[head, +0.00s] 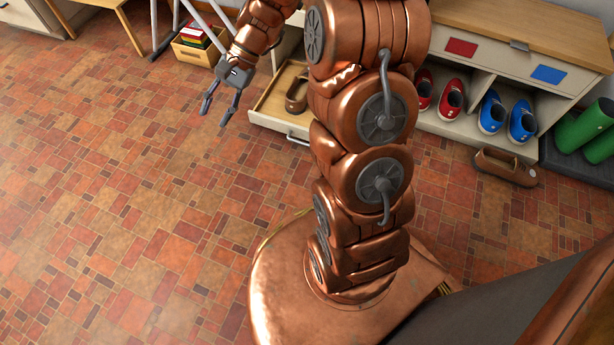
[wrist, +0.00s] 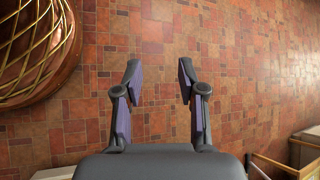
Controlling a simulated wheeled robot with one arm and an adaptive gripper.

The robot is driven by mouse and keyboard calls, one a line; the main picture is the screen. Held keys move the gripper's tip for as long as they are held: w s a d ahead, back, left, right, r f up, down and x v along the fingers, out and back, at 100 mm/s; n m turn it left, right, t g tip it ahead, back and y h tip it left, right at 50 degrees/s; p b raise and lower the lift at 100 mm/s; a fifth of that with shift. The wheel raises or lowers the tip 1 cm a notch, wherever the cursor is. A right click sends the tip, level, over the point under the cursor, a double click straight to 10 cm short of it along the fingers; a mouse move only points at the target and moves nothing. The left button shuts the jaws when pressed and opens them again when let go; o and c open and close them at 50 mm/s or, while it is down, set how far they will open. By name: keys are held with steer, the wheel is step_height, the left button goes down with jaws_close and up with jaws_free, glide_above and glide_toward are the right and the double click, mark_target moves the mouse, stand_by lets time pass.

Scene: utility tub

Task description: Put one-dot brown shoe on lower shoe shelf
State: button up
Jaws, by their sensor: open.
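A brown shoe (head: 506,167) lies on the tile floor in front of the shoe bench, at the right of the head view. A small pale spot shows at its right end; I cannot count dots surely. Another brown shoe (head: 297,92) sits in a pulled-out drawer (head: 278,122), partly hidden by my arm; its dots cannot be read. The low shoe shelf (head: 462,128) of the bench holds a red pair and a blue pair. My gripper (head: 214,114) is open and empty above the floor, left of the drawer and far from the floor shoe. The wrist view shows its spread fingers (wrist: 158,72) over bare tiles.
Red shoes (head: 437,94) and blue shoes (head: 507,117) stand under the red and blue plates. A yellow crate (head: 196,53) with books stands behind my gripper. The left floor is clear.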

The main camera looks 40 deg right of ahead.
steer(key=s+a+r+n+g+h, duration=0.1)
steer(key=s+r+n+h, duration=0.15)
steer(key=s, duration=0.45)
steer(key=s+a+r+n+g+h, duration=0.1)
steer(key=s+r+n+h, duration=0.15)
steer(key=s, duration=0.55)
steer(key=s+d+r+n+h, duration=0.1)
steer(key=s+d+n+h, duration=0.3)
steer(key=s, duration=0.9)
steer(key=shift+s+d+n, duration=0.4)
steer(key=shift+d+n, duration=0.3)
step_height(320, 180, up, 41)
steer(key=t+p, duration=0.1)
steer(key=p, duration=3.8)
steer(key=shift+w, duration=0.3)
